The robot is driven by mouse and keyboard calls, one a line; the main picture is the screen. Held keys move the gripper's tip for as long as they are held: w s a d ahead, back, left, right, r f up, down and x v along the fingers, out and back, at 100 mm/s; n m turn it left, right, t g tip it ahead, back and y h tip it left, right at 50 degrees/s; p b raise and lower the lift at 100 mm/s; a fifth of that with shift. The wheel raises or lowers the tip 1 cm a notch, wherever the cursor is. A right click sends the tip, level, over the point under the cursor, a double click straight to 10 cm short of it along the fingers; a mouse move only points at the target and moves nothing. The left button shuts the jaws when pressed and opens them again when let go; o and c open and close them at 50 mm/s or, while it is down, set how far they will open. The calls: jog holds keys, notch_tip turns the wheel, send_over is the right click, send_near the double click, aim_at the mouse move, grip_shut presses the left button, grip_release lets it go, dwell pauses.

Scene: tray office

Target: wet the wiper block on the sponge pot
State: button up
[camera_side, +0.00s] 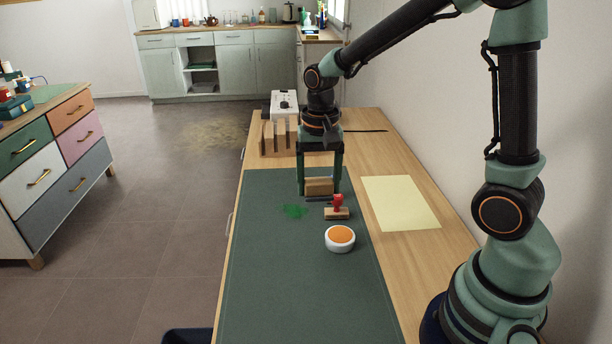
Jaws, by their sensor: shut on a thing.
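My gripper (320,186) points down over the green mat (285,285) and is shut on the wiper block (319,187), a tan block with a dark lower edge. I cannot tell whether the block touches the mat or hangs just above it. The sponge pot (340,239), a round white pot with an orange top, stands on the mat nearer the camera, apart from my gripper and a little to the right.
A stamp with a red handle (338,206) and wooden base stands between the block and the pot. A green smear (294,211) marks the mat on the left. A yellow sheet (400,202) lies right. A wooden rack (272,140) and white device (284,104) stand behind. The near mat is clear.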

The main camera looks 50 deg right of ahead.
aim_at(340, 235)
jog(key=shift+s+d+f, duration=0.55)
jog(key=shift+s+f, duration=0.1)
jog(key=shift+f, duration=0.95)
jog(key=shift+s+d+f, duration=0.6)
jog(key=shift+s+f, duration=0.1)
jog(key=shift+f, duration=0.95)
jog(key=shift+s+d+f, duration=0.55)
jog(key=shift+s+f, duration=0.1)
jog(key=shift+f, duration=0.95)
jog(key=shift+f, duration=0.6)
notch_tip(340, 235, up, 7)
